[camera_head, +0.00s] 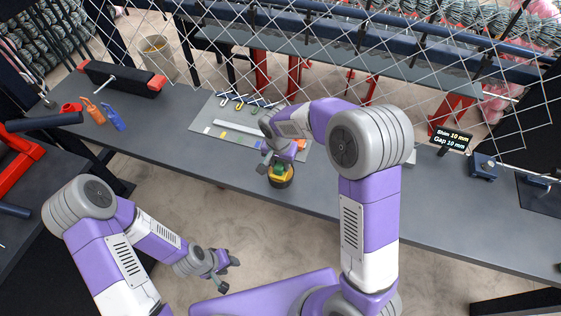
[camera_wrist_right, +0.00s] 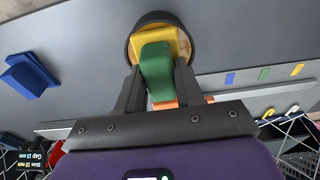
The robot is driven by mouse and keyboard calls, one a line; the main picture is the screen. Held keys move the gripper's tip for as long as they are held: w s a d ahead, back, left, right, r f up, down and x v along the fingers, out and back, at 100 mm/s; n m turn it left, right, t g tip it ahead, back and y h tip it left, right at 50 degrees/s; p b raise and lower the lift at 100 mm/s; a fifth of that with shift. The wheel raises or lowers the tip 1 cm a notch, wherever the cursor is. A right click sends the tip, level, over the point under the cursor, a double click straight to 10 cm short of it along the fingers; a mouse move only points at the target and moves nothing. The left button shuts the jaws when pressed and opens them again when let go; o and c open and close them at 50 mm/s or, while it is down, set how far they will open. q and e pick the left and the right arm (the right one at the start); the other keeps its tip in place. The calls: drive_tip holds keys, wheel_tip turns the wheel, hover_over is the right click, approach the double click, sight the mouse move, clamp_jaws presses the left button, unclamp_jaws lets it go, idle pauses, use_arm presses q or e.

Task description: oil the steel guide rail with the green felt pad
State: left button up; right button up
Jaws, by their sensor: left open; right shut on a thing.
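My right gripper (camera_wrist_right: 158,98) is shut on the green felt pad (camera_wrist_right: 156,70). A silvery rod (camera_head: 510,173), which may be the steel guide rail, runs between blue blocks at the bench's right. My left gripper (camera_head: 225,272) is open and empty, in front of the bench.
A grey mat (camera_head: 215,146) with coloured strips and small hooks lies behind the dish. Chainlink mesh (camera_head: 300,40) hangs behind the bench (camera_head: 170,148). A sign (camera_head: 450,139) stands at right.

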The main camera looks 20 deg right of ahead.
drive_tip(key=shift+r+p, duration=1.85)
drive_tip(key=shift+r, duration=1.3)
drive_tip(key=shift+f, duration=0.15)
